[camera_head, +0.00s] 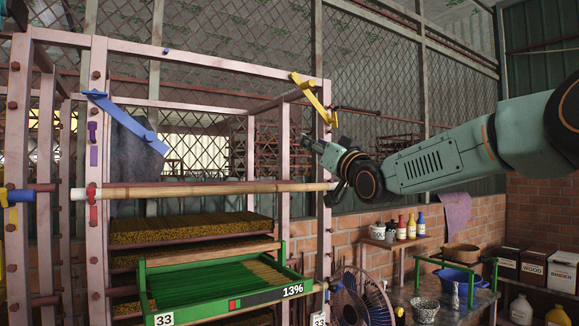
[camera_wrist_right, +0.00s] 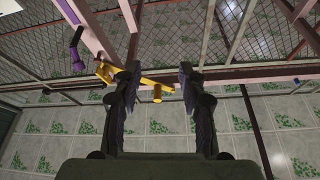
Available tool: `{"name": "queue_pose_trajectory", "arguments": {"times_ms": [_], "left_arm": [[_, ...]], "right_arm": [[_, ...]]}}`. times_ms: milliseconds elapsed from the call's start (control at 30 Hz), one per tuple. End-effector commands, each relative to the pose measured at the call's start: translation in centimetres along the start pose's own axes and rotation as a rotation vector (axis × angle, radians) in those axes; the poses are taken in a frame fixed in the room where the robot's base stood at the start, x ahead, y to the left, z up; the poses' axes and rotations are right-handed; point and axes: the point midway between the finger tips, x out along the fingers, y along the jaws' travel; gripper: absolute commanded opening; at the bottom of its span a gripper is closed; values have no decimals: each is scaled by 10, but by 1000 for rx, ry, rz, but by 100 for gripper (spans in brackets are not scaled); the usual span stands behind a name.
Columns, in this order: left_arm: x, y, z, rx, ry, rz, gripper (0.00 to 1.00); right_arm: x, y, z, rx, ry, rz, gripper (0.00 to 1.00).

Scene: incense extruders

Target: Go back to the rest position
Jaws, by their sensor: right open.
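My right arm reaches in from the right in the head view, and its gripper (camera_head: 311,145) is raised beside the right post of the pink rack (camera_head: 322,235). In the right wrist view the gripper (camera_wrist_right: 158,80) has its two dark fingers apart, with nothing held between them. A yellow lever (camera_head: 312,98) is on the rack's right post above the gripper; a yellow lever also shows beyond the fingers in the wrist view (camera_wrist_right: 157,91). My left gripper is not in view.
A wooden roller (camera_head: 220,188) spans the rack front, and a blue lever (camera_head: 125,121) hangs at left. A green tray (camera_head: 217,280) of sticks shows 13%. A fan (camera_head: 362,298) and a cluttered bench with a blue tub (camera_head: 457,279) stand below my right arm.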

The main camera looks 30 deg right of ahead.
Motion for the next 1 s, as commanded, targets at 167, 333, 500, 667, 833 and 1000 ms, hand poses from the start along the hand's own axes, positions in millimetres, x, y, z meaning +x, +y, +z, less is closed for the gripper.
{"name": "queue_pose_trajectory", "arguments": {"times_ms": [167, 333, 500, 667, 833, 1000], "left_arm": [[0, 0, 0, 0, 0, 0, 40], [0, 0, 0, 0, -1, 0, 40], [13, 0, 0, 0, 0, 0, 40], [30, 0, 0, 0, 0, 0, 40], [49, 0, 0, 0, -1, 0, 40], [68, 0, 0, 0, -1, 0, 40]], "right_arm": [[0, 0, 0, -3, 0, 0, 41], [-11, -4, 32, 11, -55, 24, 41], [-41, -20, 129, 36, -213, 42, 41], [-82, -29, 227, 47, -375, 61, 41], [-136, -36, 325, 51, -548, 83, 41], [-202, -40, 415, 48, -723, 107, 41]]}}
